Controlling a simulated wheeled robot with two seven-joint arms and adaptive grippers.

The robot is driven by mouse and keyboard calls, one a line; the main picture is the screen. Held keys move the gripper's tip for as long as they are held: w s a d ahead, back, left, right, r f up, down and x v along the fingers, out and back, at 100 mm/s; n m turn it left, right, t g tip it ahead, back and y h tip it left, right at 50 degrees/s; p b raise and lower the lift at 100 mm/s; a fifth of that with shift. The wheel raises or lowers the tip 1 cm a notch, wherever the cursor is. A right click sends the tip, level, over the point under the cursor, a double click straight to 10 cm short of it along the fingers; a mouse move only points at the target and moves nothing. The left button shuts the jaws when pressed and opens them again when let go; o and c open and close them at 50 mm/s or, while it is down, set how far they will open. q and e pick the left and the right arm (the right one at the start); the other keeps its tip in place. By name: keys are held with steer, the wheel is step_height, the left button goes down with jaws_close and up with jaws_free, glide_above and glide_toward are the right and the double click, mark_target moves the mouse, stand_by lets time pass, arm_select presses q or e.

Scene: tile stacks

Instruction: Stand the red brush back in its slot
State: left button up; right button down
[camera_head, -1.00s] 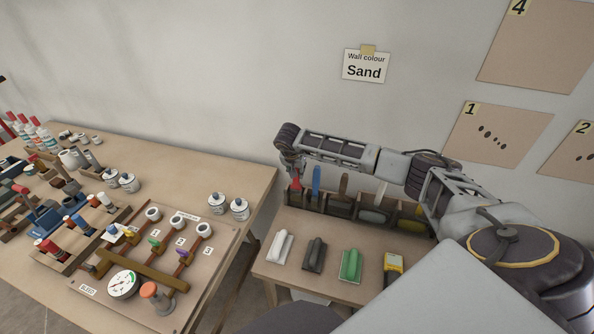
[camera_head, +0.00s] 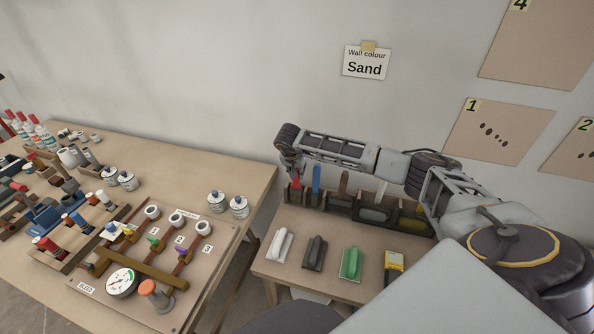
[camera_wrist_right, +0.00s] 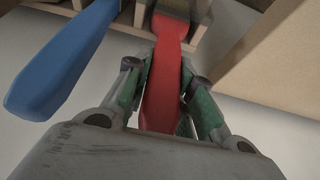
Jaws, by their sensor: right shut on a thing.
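The red brush (camera_head: 296,184) is at the left end of the wooden slotted rack (camera_head: 340,208) on the small table. My right gripper (camera_head: 292,174) is above that end, shut on the red handle. In the right wrist view the handle of the red brush (camera_wrist_right: 164,80) runs between the two fingers of my right gripper (camera_wrist_right: 162,88). Its head points toward the rack's wooden dividers at the top. I cannot tell how deep the head sits in the slot. My left gripper is not in view.
A blue-handled brush (camera_head: 316,178) stands just right of the red one; its handle (camera_wrist_right: 62,62) is close beside my gripper. Other tools fill the slots further right. White, dark, green (camera_head: 351,264) and yellow tools lie in front. A larger cluttered table (camera_head: 235,180) is at left.

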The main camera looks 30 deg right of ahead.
steer(key=shift+f, duration=0.1)
steer(key=c, duration=1.1)
jaws_free()
steer(key=shift+c, duration=0.2)
steer(key=v, duration=1.2)
